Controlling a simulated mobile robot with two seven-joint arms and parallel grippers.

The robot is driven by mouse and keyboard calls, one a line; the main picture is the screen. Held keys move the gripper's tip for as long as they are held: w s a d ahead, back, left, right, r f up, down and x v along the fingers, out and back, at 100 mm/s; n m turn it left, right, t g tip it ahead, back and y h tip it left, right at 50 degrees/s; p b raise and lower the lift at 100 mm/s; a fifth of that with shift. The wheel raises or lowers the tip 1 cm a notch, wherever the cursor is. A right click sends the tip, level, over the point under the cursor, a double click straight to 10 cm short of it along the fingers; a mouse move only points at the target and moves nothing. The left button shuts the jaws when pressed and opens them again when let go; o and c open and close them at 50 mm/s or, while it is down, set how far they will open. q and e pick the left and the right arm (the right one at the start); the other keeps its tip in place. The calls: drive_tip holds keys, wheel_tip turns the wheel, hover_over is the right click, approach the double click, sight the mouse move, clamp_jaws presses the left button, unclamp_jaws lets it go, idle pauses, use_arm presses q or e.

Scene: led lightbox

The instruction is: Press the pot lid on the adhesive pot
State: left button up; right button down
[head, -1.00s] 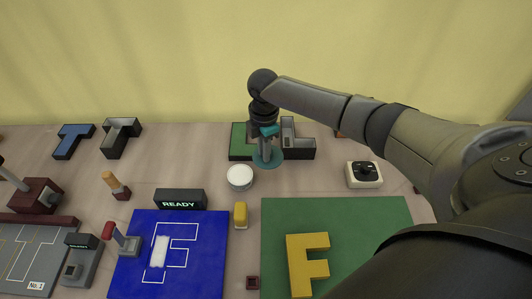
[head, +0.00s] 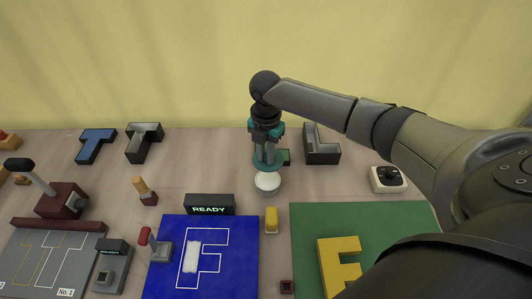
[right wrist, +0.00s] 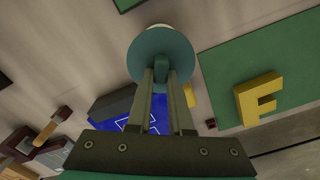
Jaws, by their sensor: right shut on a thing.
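The pot lid (head: 265,166) is a teal disc with a knob. My right gripper (head: 266,150) is shut on the knob and holds the lid with the disc below the fingers. The adhesive pot (head: 267,183) is round and white and stands on the table. In the head view the lid shows just above the pot, near its far edge. In the right wrist view my gripper (right wrist: 160,78) holds the lid (right wrist: 148,48), which hides most of the pot; a pale rim (right wrist: 157,28) shows past it. I cannot tell the exact gap. My left gripper is out of view.
A yellow block (head: 271,220) and a black READY box (head: 209,205) stand in front of the pot. A blue F board (head: 240,265) and a green board (head: 370,220) with a yellow F lie nearer. A dark L tray (head: 322,155) is right of the lid.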

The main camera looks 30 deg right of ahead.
drive_tip(key=b, duration=0.5)
hover_over(266, 182)
drive_tip(key=shift+f, duration=3.95)
drive_tip(key=shift+p, duration=0.45)
drive_tip(key=shift+f+b, duration=0.6)
drive_tip(key=shift+f, duration=0.2)
drive_tip(key=c, duration=0.7)
unclamp_jaws()
drive_tip(key=shift+c, duration=0.2)
drive_tip(key=shift+r, duration=0.1)
wheel_tip(266, 182, up, 8)
drive_tip(key=p, duration=0.8)
